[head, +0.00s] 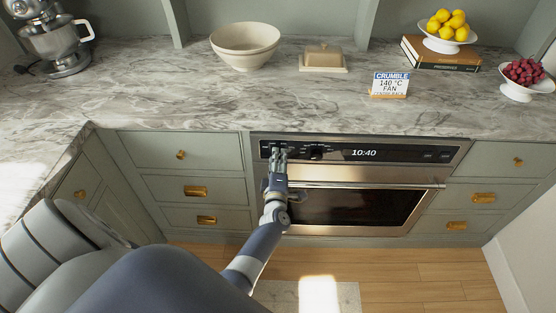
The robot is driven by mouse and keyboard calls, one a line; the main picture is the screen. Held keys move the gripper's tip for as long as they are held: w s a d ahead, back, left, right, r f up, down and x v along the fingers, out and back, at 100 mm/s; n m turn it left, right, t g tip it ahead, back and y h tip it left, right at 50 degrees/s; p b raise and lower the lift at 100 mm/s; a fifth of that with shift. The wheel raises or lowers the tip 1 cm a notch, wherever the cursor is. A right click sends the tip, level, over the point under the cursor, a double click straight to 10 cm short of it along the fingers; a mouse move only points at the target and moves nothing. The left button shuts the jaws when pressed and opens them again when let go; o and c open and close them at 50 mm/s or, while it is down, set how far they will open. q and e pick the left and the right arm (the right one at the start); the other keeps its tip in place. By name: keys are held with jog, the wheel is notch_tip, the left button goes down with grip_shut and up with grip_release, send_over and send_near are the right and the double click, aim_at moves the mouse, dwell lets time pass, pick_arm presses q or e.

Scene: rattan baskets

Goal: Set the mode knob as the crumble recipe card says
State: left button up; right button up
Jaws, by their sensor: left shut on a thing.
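The recipe card (389,84) stands upright on the counter above the oven and reads CRUMBLE, 140 °C, FAN, with a smaller line below that looks like CENTRE RACK. The oven (430,172) is built in under the counter, its door closed and its display reading 10:40. My left gripper (279,153) is at the left end of the black control panel, shut on the left knob, which it mostly hides. A second dark knob (316,152) is just to its right. The markings around the knobs are too small to read. My right gripper is out of view.
The oven door handle (370,186) runs below the panel, close to my left wrist. A bowl (245,45), a butter dish (323,57), a stand mixer (55,42), books (440,54) and fruit stands (523,90) are on the marble counter. Drawers flank the oven.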

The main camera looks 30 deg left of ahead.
pick_arm(q)
jog(key=o, duration=1.1)
